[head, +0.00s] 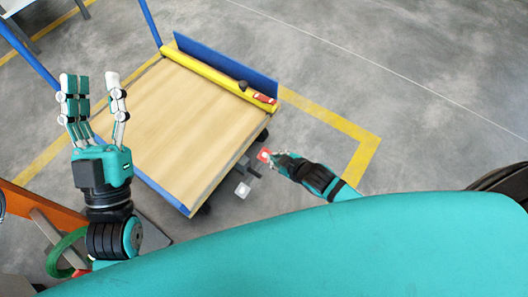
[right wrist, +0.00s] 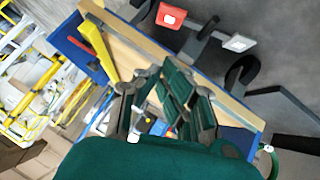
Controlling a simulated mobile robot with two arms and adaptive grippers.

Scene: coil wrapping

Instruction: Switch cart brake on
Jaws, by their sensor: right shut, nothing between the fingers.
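The cart (head: 170,125) has a wooden deck and a blue frame, and it fills the middle left of the head view. Two brake pedals stick out at its lower right corner: a red one (head: 264,155) and a light grey one (head: 243,190). The right wrist view also shows the red pedal (right wrist: 171,16) and the grey pedal (right wrist: 239,43) near its top. My right gripper (head: 276,158) is shut and empty, right beside the red pedal; I cannot tell whether they touch. My left gripper (head: 92,82) is open and empty, raised over the cart's left side.
A yellow bar (head: 215,77) and a blue panel (head: 230,65) run along the cart's far edge, with a red item (head: 264,98) on the bar. An orange beam (head: 40,207) is at lower left. Grey floor right of the cart is clear.

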